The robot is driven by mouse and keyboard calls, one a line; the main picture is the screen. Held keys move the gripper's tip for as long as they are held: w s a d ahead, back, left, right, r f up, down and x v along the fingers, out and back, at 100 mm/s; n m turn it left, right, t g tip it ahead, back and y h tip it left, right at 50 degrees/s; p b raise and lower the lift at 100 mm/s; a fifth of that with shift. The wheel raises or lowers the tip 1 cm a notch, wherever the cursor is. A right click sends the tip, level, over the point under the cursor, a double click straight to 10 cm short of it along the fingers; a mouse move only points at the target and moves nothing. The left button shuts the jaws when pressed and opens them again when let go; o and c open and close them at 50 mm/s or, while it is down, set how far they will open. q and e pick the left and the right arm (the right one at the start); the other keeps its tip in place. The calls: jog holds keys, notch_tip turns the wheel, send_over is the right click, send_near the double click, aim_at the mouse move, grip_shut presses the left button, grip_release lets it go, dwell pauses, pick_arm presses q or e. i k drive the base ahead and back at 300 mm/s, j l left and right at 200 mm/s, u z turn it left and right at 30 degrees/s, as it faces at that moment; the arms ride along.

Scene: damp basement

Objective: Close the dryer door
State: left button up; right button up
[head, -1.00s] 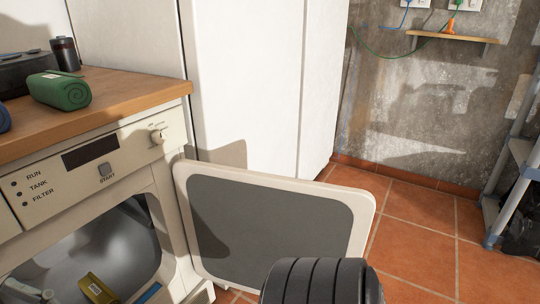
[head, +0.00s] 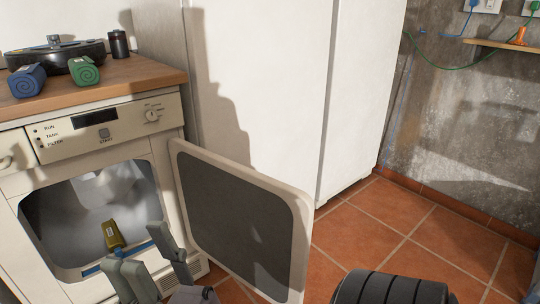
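The dryer (head: 90,168) stands at the left with its front opening uncovered. Its door (head: 180,150) hangs open, hinged at the right side of the opening, with its dark inner panel facing me. My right gripper (head: 132,245) rises from the bottom edge, in front of the lower right of the opening and left of the door. Its grey fingers are apart with nothing seen between them. I cannot tell whether it touches the dryer or door. My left gripper is not in view.
A yellow item (head: 113,237) lies in the drum near its lip. A white cabinet (head: 270,70) stands behind the door. Tiled floor (head: 400,220) at right is clear.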

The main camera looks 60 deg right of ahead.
aim_at(258, 227)
jog(key=k+l, duration=0.2)
jog(key=l, duration=0.25)
jog(key=k+l+u, duration=0.15)
jog(key=l, duration=0.3)
jog(key=k+l, duration=0.25)
jog(key=l, duration=0.15)
jog(key=k+l+u, duration=0.15)
jog(key=l, duration=0.3)
jog(key=i+l+u, duration=0.1)
jog(key=l, duration=1.4)
jog(key=k+u, duration=0.2)
jog(key=k+l, duration=0.05)
